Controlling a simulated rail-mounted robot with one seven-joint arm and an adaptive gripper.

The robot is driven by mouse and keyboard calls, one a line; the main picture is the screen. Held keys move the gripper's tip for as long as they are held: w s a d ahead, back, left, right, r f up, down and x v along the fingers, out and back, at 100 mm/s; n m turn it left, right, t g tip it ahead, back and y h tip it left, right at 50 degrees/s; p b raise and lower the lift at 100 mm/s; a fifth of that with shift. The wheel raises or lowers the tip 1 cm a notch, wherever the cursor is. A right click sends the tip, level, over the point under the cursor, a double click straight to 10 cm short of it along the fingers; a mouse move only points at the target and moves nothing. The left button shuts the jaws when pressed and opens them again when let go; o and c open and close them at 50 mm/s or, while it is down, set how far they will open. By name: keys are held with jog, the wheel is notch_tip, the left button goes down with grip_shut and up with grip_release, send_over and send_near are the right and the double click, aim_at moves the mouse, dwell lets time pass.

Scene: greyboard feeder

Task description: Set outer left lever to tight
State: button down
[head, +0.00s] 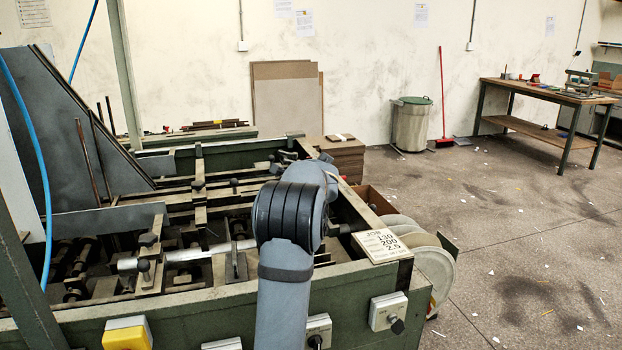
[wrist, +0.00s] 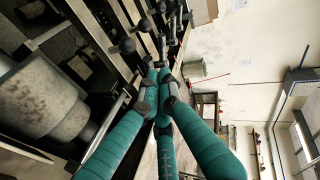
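The levers show in the wrist view as dark stalks with round knobs, one with a knob (wrist: 127,46) at upper left and another knob (wrist: 145,23) above it. Which of them is the outer left lever, and its setting, I cannot tell. My gripper (wrist: 160,82) has teal fingers that run together at dark tips, just below the row of levers. The tips look shut; I see no lever clearly held between them. In the head view my grey arm hides the gripper and whatever lies directly behind it.
The green feeder frame (head: 210,312) surrounds rails and rods. A job card (head: 382,245) lies at the right corner. A large grey cylinder (wrist: 40,95) is left in the wrist view.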

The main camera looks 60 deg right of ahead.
jog(key=w+a+v, duration=0.1)
jog(key=w+v, duration=0.1)
jog(key=v, duration=0.9)
jog(key=shift+s+a+r, duration=0.25)
jog(key=shift+a+r, duration=0.2)
jog(key=shift+r, duration=0.05)
